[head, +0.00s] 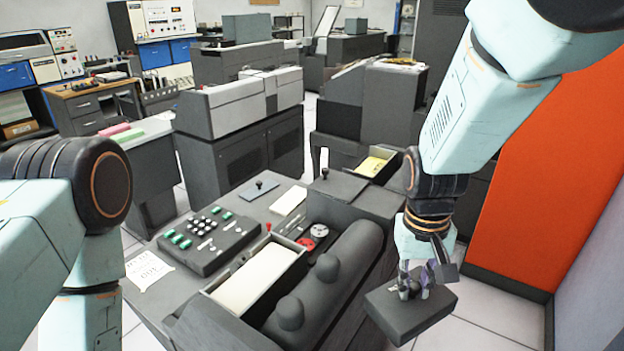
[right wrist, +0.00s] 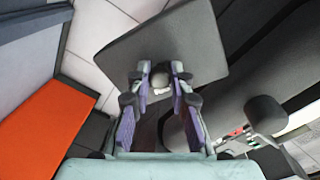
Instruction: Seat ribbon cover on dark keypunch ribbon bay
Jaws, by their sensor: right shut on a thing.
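The ribbon cover (head: 425,316) is a flat dark grey slab with a small knob on top. My right gripper (head: 416,284) is shut on that knob and holds the cover off the right side of the keypunch, above the floor. In the right wrist view the cover (right wrist: 195,28) lies beyond the fingers, with the knob (right wrist: 160,74) between the fingertips (right wrist: 160,78). The ribbon bay (head: 314,236) is an open recess in the dark keypunch, with red spools showing. The cover is apart from it. My left gripper is out of view; only its arm shows at left.
A rounded dark housing with knobs (head: 349,265) lies between the bay and the cover. A card tray (head: 258,279), a keyboard (head: 209,240) and a paper note (head: 148,268) are on the keypunch. An orange panel (head: 545,170) stands at right. Other machines fill the back.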

